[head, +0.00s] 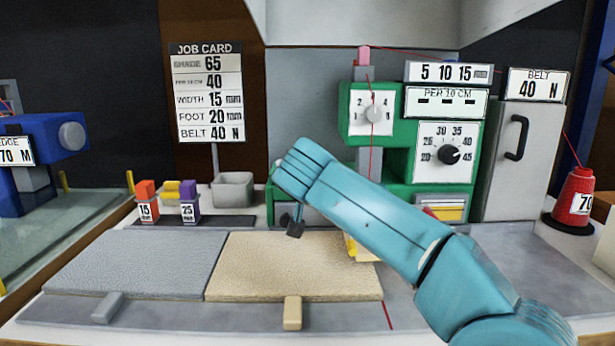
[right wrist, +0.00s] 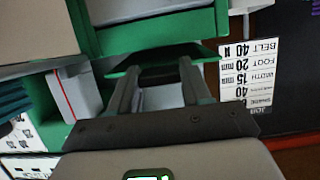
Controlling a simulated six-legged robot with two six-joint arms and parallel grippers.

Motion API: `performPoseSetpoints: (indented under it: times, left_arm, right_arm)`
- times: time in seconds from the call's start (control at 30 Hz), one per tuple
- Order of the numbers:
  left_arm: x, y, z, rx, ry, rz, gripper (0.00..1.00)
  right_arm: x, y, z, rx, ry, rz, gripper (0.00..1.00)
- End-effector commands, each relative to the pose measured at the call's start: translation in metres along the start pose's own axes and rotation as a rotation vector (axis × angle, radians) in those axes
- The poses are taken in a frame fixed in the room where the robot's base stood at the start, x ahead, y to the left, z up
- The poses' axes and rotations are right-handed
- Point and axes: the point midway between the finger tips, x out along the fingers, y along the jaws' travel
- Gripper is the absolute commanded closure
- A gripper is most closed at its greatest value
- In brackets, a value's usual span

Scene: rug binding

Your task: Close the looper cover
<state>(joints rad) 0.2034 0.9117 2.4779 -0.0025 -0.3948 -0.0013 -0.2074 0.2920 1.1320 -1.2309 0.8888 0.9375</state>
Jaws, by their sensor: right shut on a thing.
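The green sewing machine (head: 398,177) stands at the back centre, with a dial and a number card on its front. My right arm crosses in front of it from the lower right and hides much of its lower front. In the right wrist view my right gripper (right wrist: 158,72) has its two grey fingers at a green flap, the looper cover (right wrist: 207,54), and is shut on it. A dark gap shows between the fingers behind the flap's edge. In the head view the cover and the fingertips are mostly hidden by my arm. My left gripper is not in view.
A grey rug piece (head: 130,262) and a beige one (head: 270,266) lie on the table before the machine. A rack with coloured blocks (head: 147,200) and a grey bin (head: 233,188) stand left. A grey cabinet (head: 507,165) and red thread cone (head: 577,196) stand right.

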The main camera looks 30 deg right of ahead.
Motion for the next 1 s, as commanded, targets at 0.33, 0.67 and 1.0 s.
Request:
performPoseSetpoints:
  times: [0.33, 0.67, 1.0]
  left_arm:
    - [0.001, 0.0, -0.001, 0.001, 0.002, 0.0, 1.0]
    - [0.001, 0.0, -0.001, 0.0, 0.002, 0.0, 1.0]
    - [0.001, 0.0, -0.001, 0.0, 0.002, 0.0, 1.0]
  right_arm:
    - [0.003, -0.001, 0.002, 0.001, -0.007, 0.002, 1.0]
    - [0.001, 0.0, 0.001, 0.001, -0.003, 0.001, 0.27]
    - [-0.029, 0.001, 0.0, 0.001, 0.001, -0.003, 0.27]
